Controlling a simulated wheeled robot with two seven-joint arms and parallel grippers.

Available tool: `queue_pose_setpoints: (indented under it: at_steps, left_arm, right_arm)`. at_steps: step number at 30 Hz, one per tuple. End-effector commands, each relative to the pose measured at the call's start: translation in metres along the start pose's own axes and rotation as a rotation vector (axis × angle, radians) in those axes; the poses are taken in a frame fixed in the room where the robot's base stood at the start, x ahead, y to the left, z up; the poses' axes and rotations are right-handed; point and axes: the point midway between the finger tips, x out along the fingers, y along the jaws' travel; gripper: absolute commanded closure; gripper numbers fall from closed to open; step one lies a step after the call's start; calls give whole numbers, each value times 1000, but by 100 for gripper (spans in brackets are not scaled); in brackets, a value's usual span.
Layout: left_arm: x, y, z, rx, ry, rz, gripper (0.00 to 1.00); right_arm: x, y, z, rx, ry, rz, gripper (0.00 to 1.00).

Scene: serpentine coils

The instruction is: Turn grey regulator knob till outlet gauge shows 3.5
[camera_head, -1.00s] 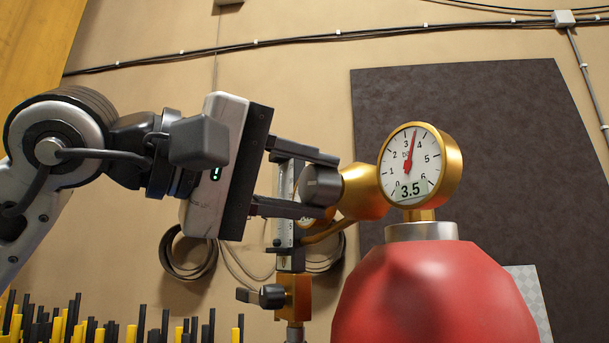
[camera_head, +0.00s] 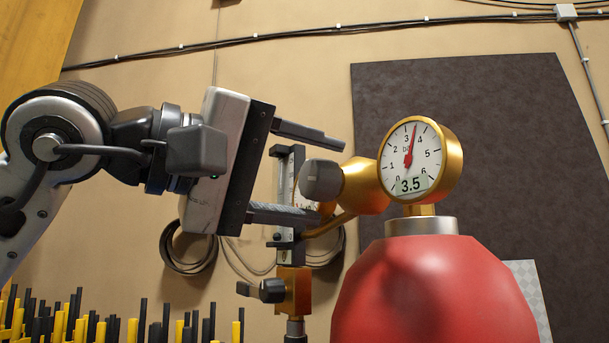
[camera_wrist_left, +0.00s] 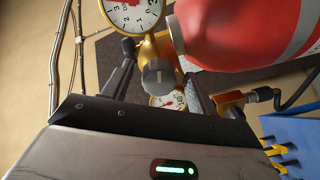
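The grey regulator knob (camera_head: 322,181) sits on the left end of the brass regulator body (camera_head: 364,188). The outlet gauge (camera_head: 410,161) has its red needle between 3 and 4, and its display reads 3.5. My left gripper (camera_head: 317,180) is open, with one finger above the knob and one below it, both apart from it. In the left wrist view the knob (camera_wrist_left: 158,75) lies between the spread fingers. A second gauge (camera_wrist_left: 168,101) shows behind the knob there; its reading is too small to tell. My right gripper is not in view.
A red cylinder (camera_head: 430,295) stands under the regulator. A flowmeter tube (camera_head: 288,190) with a brass valve (camera_head: 293,291) is close behind the lower finger. Black and yellow rods (camera_head: 75,318) stand at lower left. A dark panel (camera_head: 480,110) is on the wall.

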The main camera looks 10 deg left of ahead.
Motion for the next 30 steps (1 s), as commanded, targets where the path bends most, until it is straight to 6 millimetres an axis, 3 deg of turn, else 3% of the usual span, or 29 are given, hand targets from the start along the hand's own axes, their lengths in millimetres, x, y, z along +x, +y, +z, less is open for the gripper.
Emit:
queue_pose_setpoints:
  at_steps: [9,14,30]
  left_arm:
    - [-1,0,-1,-1,1,1,42]
    - [-16,0,-1,0,5,3,42]
    - [-135,-1,0,-1,4,1,42]
  right_arm:
    - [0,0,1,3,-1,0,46]
    - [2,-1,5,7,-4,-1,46]
    - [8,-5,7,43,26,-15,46]
